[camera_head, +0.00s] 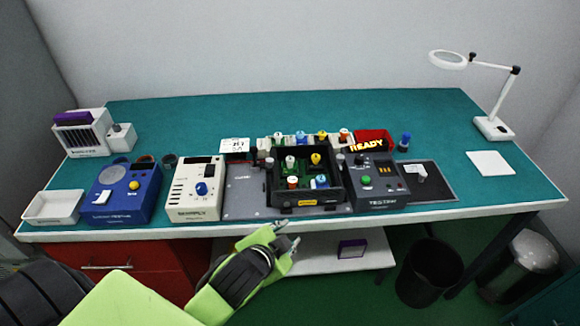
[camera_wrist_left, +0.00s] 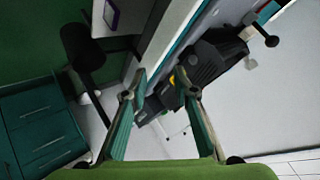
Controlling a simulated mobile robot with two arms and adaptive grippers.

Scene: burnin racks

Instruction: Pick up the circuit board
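A small purple panel with a pale edge (camera_head: 352,249) lies on the white shelf under the bench. It may be the circuit board, but it is too small to tell. It also shows at the top left of the left wrist view (camera_wrist_left: 112,14). Another purple piece (camera_head: 72,118) sits on the slotted white rack at the far left of the bench. My left gripper (camera_head: 288,235) is at the bench's front edge, left of the panel and apart from it. In the left wrist view its fingers (camera_wrist_left: 160,92) are spread and empty. My right gripper is not in view.
A black fixture box (camera_head: 305,201) with coloured knobs stands mid-bench, between a white supply box (camera_head: 195,188) and a dark tester (camera_head: 378,182). A blue tester (camera_head: 124,192) stands left. A lamp (camera_head: 493,127) stands right. A black bin (camera_head: 429,272) is below. The bench's back strip is clear.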

